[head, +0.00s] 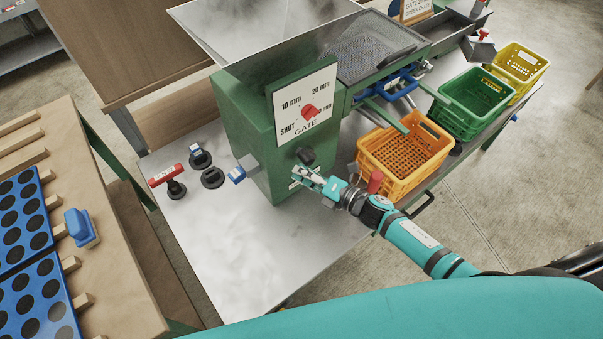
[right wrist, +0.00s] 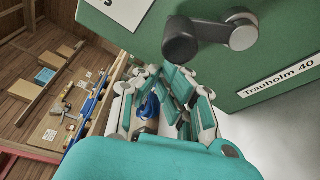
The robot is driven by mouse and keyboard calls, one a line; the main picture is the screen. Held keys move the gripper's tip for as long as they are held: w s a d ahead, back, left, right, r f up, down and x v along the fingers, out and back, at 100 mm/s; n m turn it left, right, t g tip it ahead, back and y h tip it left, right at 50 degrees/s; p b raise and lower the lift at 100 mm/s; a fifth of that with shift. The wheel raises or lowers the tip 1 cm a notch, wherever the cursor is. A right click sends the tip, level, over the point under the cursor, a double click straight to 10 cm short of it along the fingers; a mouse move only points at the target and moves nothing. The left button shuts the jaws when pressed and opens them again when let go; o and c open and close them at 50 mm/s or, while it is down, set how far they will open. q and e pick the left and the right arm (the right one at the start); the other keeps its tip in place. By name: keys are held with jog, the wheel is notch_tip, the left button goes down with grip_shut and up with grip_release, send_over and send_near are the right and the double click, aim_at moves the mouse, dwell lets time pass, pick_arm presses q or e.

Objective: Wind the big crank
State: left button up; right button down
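A crank with a black knob (right wrist: 181,41) and a short grey arm (right wrist: 240,30) sits on the green face of the machine in the right wrist view. In the head view its black knob (head: 305,155) shows on the machine's front, below the gate dial. My right gripper (head: 303,175) is just below and in front of the knob. In the right wrist view the fingers (right wrist: 166,100) are spread, with a gap between them, and they do not hold the knob. My left gripper is not in view.
The green machine (head: 236,125) carries a hopper and a gate dial (head: 309,111). A red upright handle (head: 375,182) stands by my right forearm. Orange (head: 385,170), green (head: 449,120) and yellow (head: 516,88) crates stand right. Loose handled tools (head: 173,187) lie left; the front metal tabletop is clear.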

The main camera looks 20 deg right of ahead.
jog(key=w+d+r+m+t+y+b, duration=0.1)
jog(key=w+d+m+t+b, duration=0.2)
jog(key=d+m+b, duration=0.6)
jog(key=shift+w+d+r+m+t+b, duration=0.2)
jog(key=shift+w+d+m+t+b, duration=0.2)
jog(key=shift+w+d+m, duration=1.05)
jog(key=shift+s+d+m, duration=0.25)
jog(key=shift+s+m, duration=0.2)
jog(key=shift+m, duration=0.2)
